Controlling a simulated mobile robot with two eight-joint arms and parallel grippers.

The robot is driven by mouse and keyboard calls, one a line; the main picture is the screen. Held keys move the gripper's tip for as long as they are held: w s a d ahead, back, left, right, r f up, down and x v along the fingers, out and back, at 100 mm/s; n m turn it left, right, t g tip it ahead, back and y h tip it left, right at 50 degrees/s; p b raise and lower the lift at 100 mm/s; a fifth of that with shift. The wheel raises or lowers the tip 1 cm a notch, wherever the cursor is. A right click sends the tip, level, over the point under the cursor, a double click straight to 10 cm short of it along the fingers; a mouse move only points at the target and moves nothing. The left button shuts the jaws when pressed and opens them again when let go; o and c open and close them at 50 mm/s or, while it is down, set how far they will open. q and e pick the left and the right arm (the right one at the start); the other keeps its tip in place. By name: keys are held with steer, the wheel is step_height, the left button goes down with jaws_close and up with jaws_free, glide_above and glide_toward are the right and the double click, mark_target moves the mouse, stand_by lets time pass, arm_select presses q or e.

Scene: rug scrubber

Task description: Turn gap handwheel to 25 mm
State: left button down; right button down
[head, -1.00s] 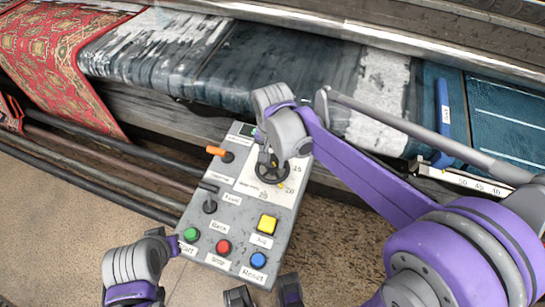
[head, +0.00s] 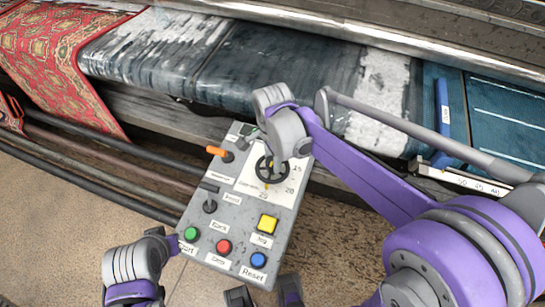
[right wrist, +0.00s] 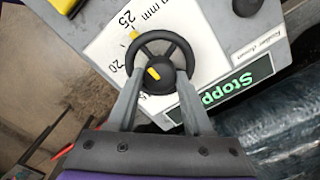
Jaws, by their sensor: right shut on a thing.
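The gap handwheel (head: 271,169) is a dark spoked wheel on the grey control panel (head: 230,228), over a white scale plate. It also shows in the right wrist view (right wrist: 176,45). Its yellow rim mark points close to the 25 label, a little toward 20 in the right wrist view. A yellow bar crosses its hub. My right gripper (right wrist: 157,88) is shut on the handwheel, with a finger on either side of its hub. In the head view my right wrist covers the wheel's upper part.
The panel also has an orange-handled lever (head: 216,151), a black lever (head: 209,205), and green (head: 191,234), red (head: 223,246), blue (head: 258,260) and yellow (head: 267,223) buttons. A green display (right wrist: 233,85) is beside the wheel. A patterned rug (head: 60,60) lies over the machine's left.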

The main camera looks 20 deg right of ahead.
mark_target(272, 161)
steer(key=shift+m, duration=0.3)
steer(key=shift+c, duration=1.5)
jaws_free()
arm_select(q)
steer(key=shift+w+r+p, duration=0.1)
steer(key=shift+r+p, duration=0.4)
steer(key=shift+r, duration=0.05)
arm_select(e)
step_height(272, 161, up, 11)
steer(key=shift+f, duration=0.1)
arm_select(q)
steer(key=r+p, duration=0.1)
steer(key=w+r+p, duration=0.1)
steer(key=r+p, duration=0.1)
steer(key=shift+r, duration=0.3)
arm_select(e)
steer(key=s+d+f+n+t, duration=0.2)
steer(key=s+d+f+n, duration=0.1)
steer(key=s+n, duration=0.4)
steer(key=s+d+f+n+t, duration=0.3)
steer(key=s+n, duration=0.4)
steer(key=n, duration=0.2)
steer(key=shift+d+f, duration=0.15)
steer(key=shift+d, duration=0.2)
